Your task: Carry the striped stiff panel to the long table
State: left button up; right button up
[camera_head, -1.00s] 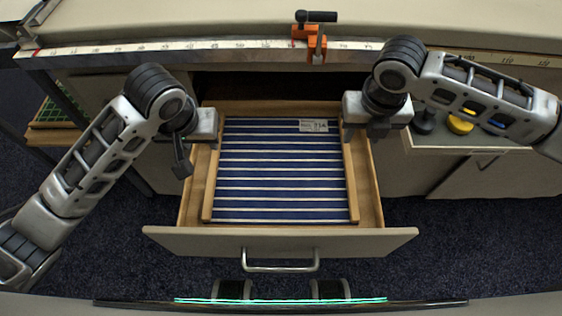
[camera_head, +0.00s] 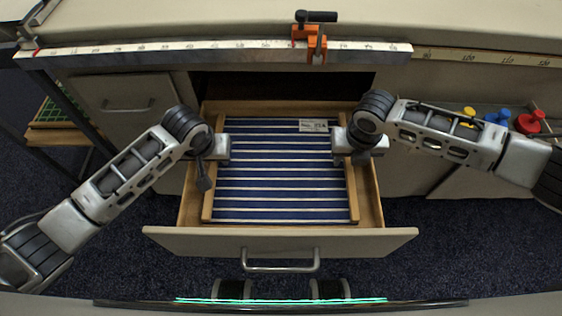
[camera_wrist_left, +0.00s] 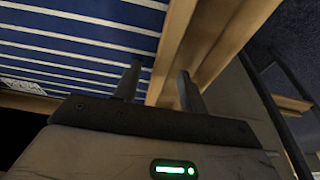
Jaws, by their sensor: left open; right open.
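The striped stiff panel (camera_head: 280,185), dark blue with pale stripes and a white label, lies flat in the open drawer. Wooden strips run along its left and right sides. My left gripper (camera_head: 216,160) is open at its left edge; in the left wrist view the two fingers (camera_wrist_left: 161,88) stand apart, one over the striped face (camera_wrist_left: 80,40), with a wooden strip showing between them. Whether they touch it I cannot tell. My right gripper (camera_head: 347,150) is at the panel's right edge, its fingertips mostly hidden by its own body. The long table's top (camera_head: 180,20) is behind and above the drawer.
The drawer front (camera_head: 280,242) with its metal handle faces me. A ruler strip (camera_head: 180,52) and an orange clamp (camera_head: 316,45) are on the table's front edge. Red (camera_head: 529,122) and blue (camera_head: 497,117) objects stand at right. A green grid (camera_head: 55,113) is at left.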

pick_arm(q)
grip_shut()
pick_arm(e)
grip_shut()
pick_arm(q)
jog(key=shift+r, duration=0.15)
pick_arm(e)
jog(key=shift+r, duration=0.2)
